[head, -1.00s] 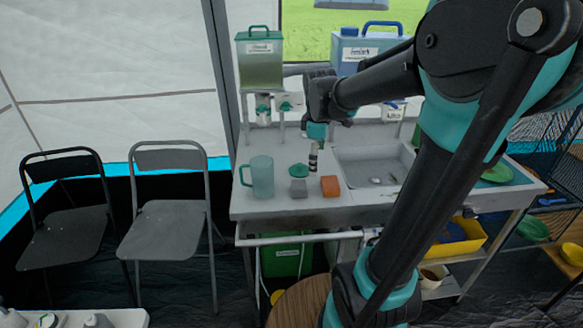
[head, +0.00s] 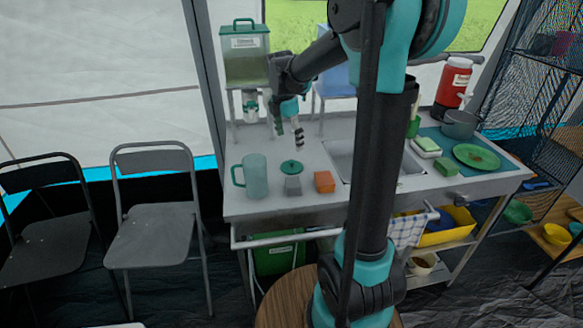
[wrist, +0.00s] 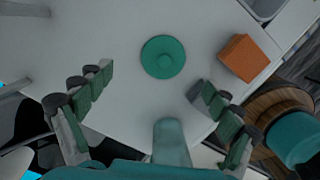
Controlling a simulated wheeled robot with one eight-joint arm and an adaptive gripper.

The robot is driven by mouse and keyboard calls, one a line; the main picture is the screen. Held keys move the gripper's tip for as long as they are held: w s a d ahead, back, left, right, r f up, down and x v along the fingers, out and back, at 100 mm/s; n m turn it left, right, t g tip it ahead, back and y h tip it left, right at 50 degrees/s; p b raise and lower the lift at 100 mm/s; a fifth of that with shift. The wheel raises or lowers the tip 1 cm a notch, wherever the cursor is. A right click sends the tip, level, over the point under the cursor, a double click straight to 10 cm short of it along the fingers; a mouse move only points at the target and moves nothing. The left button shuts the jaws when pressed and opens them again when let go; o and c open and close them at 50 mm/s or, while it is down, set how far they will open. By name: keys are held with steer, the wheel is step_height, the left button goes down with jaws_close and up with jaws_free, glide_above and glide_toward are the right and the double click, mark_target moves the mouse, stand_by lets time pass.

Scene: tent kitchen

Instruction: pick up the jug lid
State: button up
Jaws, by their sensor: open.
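The jug lid (head: 292,167) is a round green disc with a small knob. It lies flat on the grey counter beside the translucent teal jug (head: 252,177), which stands upright at the counter's left. In the wrist view the lid (wrist: 163,57) lies beyond and between my spread fingertips, with nothing covering it. The jug (wrist: 171,145) shows at the lower middle there, between the fingers. My gripper (head: 289,140) is open and empty above the counter, behind the lid in the picture. Its fingers also show in the wrist view (wrist: 156,79), apart from the lid.
The sink (head: 353,160) is further right. A green dispenser (head: 246,58) stands behind my gripper. Chairs (head: 160,215) stand left of the counter.

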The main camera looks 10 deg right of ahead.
mark_target(291, 161)
steer(key=f, duration=0.3)
steer(key=shift+d, duration=0.2)
steer(key=f, duration=0.4)
steer(key=shift+s+f, duration=0.25)
steer(key=shift+s, duration=0.1)
steer(key=shift+f, duration=0.5)
steer(key=c, duration=1)
